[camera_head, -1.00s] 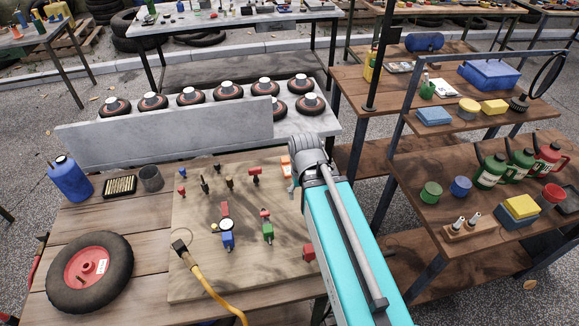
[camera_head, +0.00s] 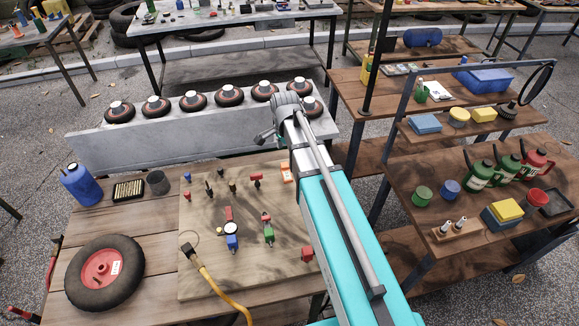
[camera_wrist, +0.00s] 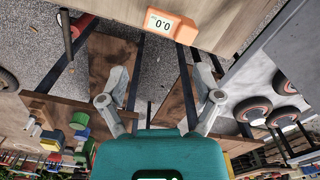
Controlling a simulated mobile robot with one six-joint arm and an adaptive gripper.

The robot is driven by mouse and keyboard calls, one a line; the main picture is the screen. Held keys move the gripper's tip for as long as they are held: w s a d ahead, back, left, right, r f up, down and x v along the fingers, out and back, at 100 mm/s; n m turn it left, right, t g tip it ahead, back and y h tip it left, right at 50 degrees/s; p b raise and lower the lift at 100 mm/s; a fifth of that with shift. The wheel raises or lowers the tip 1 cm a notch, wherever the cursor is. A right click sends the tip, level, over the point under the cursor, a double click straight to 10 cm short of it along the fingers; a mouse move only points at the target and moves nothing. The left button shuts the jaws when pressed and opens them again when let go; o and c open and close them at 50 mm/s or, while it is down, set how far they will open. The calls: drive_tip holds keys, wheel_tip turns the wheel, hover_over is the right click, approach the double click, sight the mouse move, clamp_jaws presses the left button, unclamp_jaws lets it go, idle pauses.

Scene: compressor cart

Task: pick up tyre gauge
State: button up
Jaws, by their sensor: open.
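On the wooden board lies a blue device with a round white dial (camera_head: 231,229), with a red part behind it; it looks like a dial tyre gauge. A small orange box (camera_head: 286,172) lies at the board's back right edge. In the wrist view this orange box (camera_wrist: 172,25) shows a display reading 0.0; I cannot tell whether it is a gauge too. My gripper (camera_head: 270,128) is beyond the board's back right corner, near the grey bench. In the wrist view my gripper (camera_wrist: 161,74) has its fingers spread, with nothing between them. It is apart from both devices.
The board (camera_head: 205,281) also holds a green and red fitting (camera_head: 267,229), several small fittings and a yellow hose (camera_head: 222,290). A wheel (camera_head: 104,272) lies at left. A grey bench (camera_head: 110,150) with several small wheels stands behind. Wooden shelves (camera_head: 405,190) stand at right.

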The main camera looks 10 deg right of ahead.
drive_tip(key=w+r+m, duration=0.1)
drive_tip(key=w+r+m+p, duration=0.1)
drive_tip(key=w+m, duration=0.1)
drive_tip(key=w+m+p, duration=0.1)
drive_tip(key=shift+w+a+r, duration=0.1)
drive_tip(key=shift+w+r, duration=0.25)
drive_tip(key=shift+r, duration=0.05)
drive_tip(key=b, duration=0.9)
hover_over(285, 164)
drive_tip(key=f, duration=0.8)
drive_tip(key=shift+a+f, duration=0.3)
drive_tip(key=shift+a, duration=0.1)
drive_tip(key=f+b, duration=0.3)
drive_tip(key=shift+s+d+f, duration=0.1)
drive_tip(key=shift+d+f, duration=0.05)
drive_tip(key=shift+d, duration=0.2)
drive_tip(key=shift+f+b, duration=0.9)
drive_tip(key=shift+f, duration=0.05)
drive_tip(key=c, duration=1.1)
